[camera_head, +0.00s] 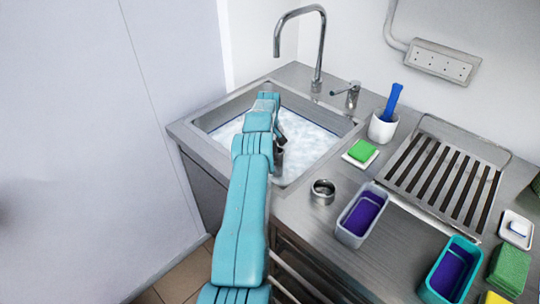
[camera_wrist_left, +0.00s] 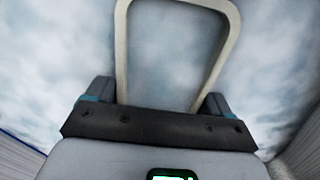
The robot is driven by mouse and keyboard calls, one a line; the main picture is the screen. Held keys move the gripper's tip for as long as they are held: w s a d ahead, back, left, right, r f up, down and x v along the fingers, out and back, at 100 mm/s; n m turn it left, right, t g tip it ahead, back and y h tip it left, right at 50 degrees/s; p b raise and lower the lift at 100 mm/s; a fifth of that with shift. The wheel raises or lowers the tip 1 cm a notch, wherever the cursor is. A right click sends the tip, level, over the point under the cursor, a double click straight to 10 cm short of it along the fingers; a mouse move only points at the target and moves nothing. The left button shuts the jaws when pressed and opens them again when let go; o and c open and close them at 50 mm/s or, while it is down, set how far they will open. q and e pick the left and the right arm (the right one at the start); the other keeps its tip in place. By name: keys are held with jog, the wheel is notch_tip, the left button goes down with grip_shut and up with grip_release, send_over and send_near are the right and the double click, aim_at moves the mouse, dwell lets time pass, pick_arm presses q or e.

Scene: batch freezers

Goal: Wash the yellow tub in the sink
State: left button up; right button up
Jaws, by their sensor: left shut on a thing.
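My left arm reaches down into the sink (camera_head: 345,133), which is full of white foamy water (camera_head: 312,145). My left gripper (camera_wrist_left: 155,105) is low over the water in the left wrist view, shut on a pale, rounded, rim-like loop (camera_wrist_left: 222,60). Foam shows inside the loop; its colour is greyish beige, and I cannot tell if it is the yellow tub. In the head view my arm hides what the gripper holds. No tub that is clearly yellow shows; a small yellow thing (camera_head: 496,298) is cut off at the bottom right. My right gripper is not in view.
A tall faucet (camera_head: 320,45) and a lever tap (camera_head: 348,95) stand behind the sink. On the counter are a white cup (camera_head: 381,129) with a blue handle, a green sponge (camera_head: 361,150), a metal ring (camera_head: 323,190), grey (camera_head: 350,239) and teal (camera_head: 433,290) tubs, and a slatted rack (camera_head: 437,182).

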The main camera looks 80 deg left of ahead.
pick_arm(q)
jog(key=shift+d+b, duration=0.4)
jog(key=shift+d, duration=1.6)
notch_tip(320, 180, up, 18)
jog(key=p, duration=1.1)
jog(key=shift+f+p, duration=0.15)
jog(key=shift+p, duration=0.15)
dwell(1.2)
notch_tip(320, 180, up, 3)
jog(key=shift+p, duration=1.2)
jog(key=shift+f, duration=0.1)
